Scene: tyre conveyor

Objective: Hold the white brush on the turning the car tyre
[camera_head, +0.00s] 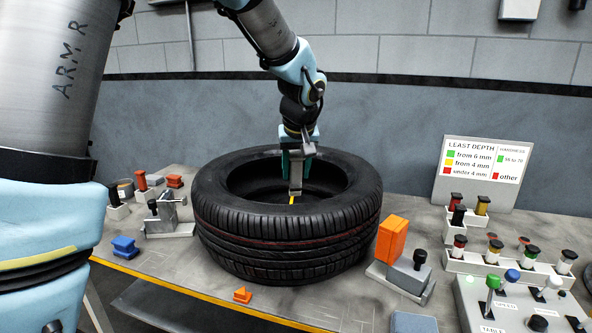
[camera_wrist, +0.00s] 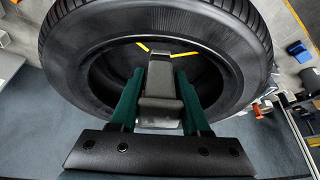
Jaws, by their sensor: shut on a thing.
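A black car tyre (camera_head: 290,245) lies on its side on the grey table, its hole facing up; it also fills the upper wrist view (camera_wrist: 60,50). My gripper (camera_head: 297,165) is over the hole, with its green fingers (camera_wrist: 158,95) shut on a grey block-like tool (camera_wrist: 160,80). The tool points down into the tyre's hole, and I cannot tell whether it touches the inside. A yellow strip (camera_head: 291,200) shows by its lower end. I cannot make out a white brush for certain, nor whether the tyre turns.
An orange block (camera_head: 392,238) stands on a grey fixture right of the tyre. A control panel (camera_head: 520,310), several knobbed pegs and a sign (camera_head: 481,172) are farther right. A metal clamp (camera_head: 167,215) and blue block (camera_head: 124,246) are left. A small orange piece (camera_head: 242,295) lies in front.

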